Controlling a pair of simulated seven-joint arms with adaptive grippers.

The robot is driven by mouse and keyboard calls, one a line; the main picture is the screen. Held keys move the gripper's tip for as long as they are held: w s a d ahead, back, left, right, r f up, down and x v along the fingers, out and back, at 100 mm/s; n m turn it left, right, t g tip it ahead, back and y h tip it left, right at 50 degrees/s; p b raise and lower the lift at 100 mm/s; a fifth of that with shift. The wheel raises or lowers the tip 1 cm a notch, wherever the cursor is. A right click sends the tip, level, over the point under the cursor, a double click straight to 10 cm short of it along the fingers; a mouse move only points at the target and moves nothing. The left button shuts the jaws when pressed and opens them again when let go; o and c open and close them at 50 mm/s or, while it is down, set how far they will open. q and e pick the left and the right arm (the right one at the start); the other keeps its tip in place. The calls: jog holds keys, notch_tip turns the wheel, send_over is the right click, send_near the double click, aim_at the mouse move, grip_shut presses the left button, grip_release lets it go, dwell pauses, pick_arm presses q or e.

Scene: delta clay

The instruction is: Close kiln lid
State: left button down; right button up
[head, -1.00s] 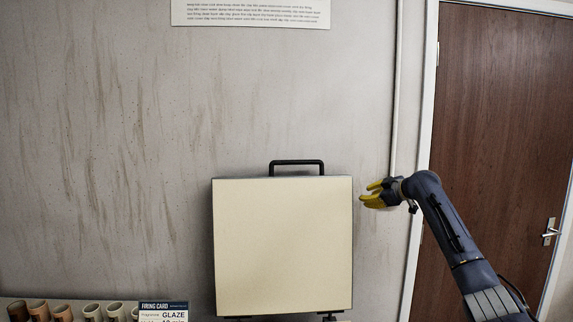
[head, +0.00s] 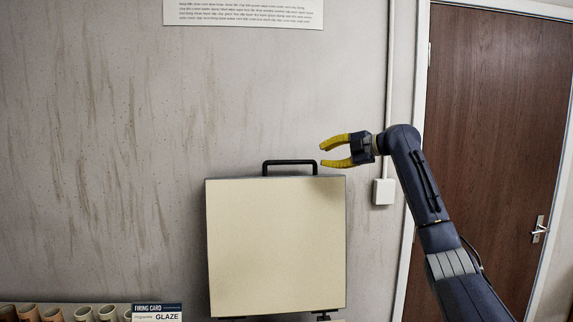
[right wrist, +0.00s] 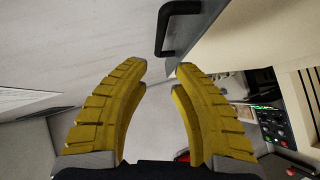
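The kiln lid (head: 275,247) stands raised, its pale cream inner face toward me. A black bar handle (head: 290,162) sits on its top edge. My right gripper (head: 322,155) is open and empty, just right of the handle and near its height, with yellow fingers pointing left. In the right wrist view the open fingers (right wrist: 160,68) have nothing between them, and the handle (right wrist: 172,22) shows beyond the fingertips, apart from them. The kiln body is below the head view. My left gripper is not in view.
A dark control panel with lit buttons (right wrist: 272,122) shows at right in the right wrist view. Several cups (head: 54,314) and a firing card (head: 157,312) stand at lower left. A wall box (head: 384,191) and a brown door (head: 490,150) are to the right.

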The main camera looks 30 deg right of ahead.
aim_at(292, 162)
jog(key=x, duration=1.5)
jog(key=shift+w+f, duration=0.1)
jog(key=shift+w, duration=0.1)
jog(key=shift+c, duration=0.4)
grip_shut()
jog(key=shift+s, duration=0.1)
